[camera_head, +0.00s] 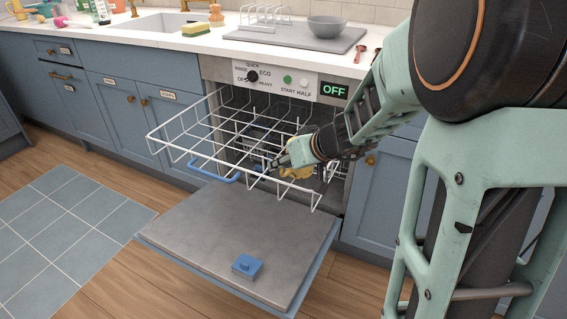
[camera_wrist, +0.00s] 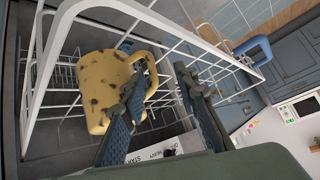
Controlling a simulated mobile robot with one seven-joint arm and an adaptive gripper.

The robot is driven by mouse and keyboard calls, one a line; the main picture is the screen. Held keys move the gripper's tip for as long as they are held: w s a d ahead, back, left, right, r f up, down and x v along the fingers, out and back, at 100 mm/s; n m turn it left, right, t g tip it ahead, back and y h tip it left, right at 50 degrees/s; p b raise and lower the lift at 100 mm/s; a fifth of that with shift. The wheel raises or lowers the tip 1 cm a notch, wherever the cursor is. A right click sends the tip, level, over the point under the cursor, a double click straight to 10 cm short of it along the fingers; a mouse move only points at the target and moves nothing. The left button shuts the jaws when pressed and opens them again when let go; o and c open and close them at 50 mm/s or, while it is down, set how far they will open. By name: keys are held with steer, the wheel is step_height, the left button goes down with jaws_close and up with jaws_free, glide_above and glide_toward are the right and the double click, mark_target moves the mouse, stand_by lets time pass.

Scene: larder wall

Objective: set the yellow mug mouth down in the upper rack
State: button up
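The yellow mug (camera_wrist: 100,88), with dark spots, shows in the wrist view among the white wires of the upper rack (camera_wrist: 58,62). Its handle faces my gripper (camera_wrist: 163,74). The two fingers are apart, with the left one overlapping the mug's side and handle in the picture. I cannot tell whether that finger touches the handle or passes through it. In the head view my gripper (camera_head: 281,160) is over the right part of the pulled-out upper rack (camera_head: 198,154), and the mug (camera_head: 297,173) shows partly below it. Which way its mouth faces is unclear.
The dishwasher door (camera_head: 215,235) is folded down, with a blue block (camera_head: 247,266) on it. The control panel (camera_head: 285,80) is above the rack. A grey bowl (camera_head: 326,27) stands on the counter behind. The rack's left part looks empty.

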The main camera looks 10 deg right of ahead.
steer(key=v, duration=0.7)
steer(key=shift+s+r, duration=0.15)
steer(key=shift+d, duration=0.1)
stand_by(0.4)
